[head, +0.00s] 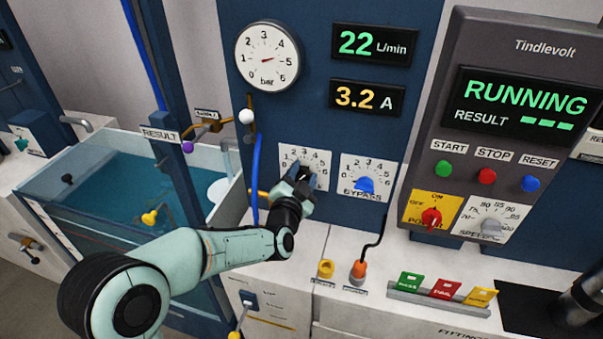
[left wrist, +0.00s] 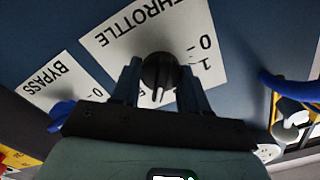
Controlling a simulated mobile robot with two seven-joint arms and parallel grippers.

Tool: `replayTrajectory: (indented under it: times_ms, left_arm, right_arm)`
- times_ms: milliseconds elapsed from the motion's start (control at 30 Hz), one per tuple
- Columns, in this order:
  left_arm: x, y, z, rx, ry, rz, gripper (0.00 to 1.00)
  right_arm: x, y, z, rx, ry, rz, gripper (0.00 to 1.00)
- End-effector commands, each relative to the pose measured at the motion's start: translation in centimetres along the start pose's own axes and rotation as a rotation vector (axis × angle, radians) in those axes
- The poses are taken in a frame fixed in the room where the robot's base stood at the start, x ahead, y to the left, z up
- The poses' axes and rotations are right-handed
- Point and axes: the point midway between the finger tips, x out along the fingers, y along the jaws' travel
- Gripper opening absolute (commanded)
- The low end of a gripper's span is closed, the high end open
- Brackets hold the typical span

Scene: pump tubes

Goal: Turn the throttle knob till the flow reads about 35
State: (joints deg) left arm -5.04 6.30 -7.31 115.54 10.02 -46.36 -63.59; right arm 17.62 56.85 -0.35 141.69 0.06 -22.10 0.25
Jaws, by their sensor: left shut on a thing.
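The throttle knob (left wrist: 159,70) is black and round with a light pointer line, on a white dial plate (left wrist: 115,35) marked THROTTLE. My left gripper (left wrist: 160,88) is shut on it, one finger on each side. In the head view my left gripper (head: 302,180) covers most of the knob and the lower part of its plate (head: 305,157). The green flow display (head: 372,43) reads 22 L/min. My right gripper is not seen for certain.
The blue bypass knob (head: 364,185) sits close to the right of the throttle. A blue hose (head: 256,170) runs down on its left. The amber display (head: 368,98) reads 3.2 A. The control box (head: 520,105) shows RUNNING. The pressure gauge (head: 267,57) is above.

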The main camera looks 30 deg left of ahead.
Motion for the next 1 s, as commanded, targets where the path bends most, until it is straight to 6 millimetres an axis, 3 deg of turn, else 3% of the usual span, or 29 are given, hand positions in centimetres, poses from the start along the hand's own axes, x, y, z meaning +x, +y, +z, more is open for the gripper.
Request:
replayTrajectory:
  times_ms: [333, 867, 900, 933, 1000]
  left_arm:
    - [0.0, 0.08, -0.01, 0.133, 0.0, 0.0, 0.14]
    - [-0.01, 0.12, 0.02, 0.152, 0.0, 0.001, 0.14]
    - [-0.01, 0.12, 0.03, 0.152, 0.0, 0.001, 0.54]
    - [-0.01, 0.12, 0.03, 0.152, 0.0, 0.001, 0.64]
    - [-0.01, 0.12, 0.02, 0.152, 0.0, 0.001, 0.68]
  right_arm:
    - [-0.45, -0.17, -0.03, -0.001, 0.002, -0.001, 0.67]
    - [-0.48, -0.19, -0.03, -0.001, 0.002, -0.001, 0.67]
    - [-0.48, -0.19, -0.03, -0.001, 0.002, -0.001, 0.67]
    - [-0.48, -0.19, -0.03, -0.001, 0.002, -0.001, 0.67]
    - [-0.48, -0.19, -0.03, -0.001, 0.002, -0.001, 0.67]
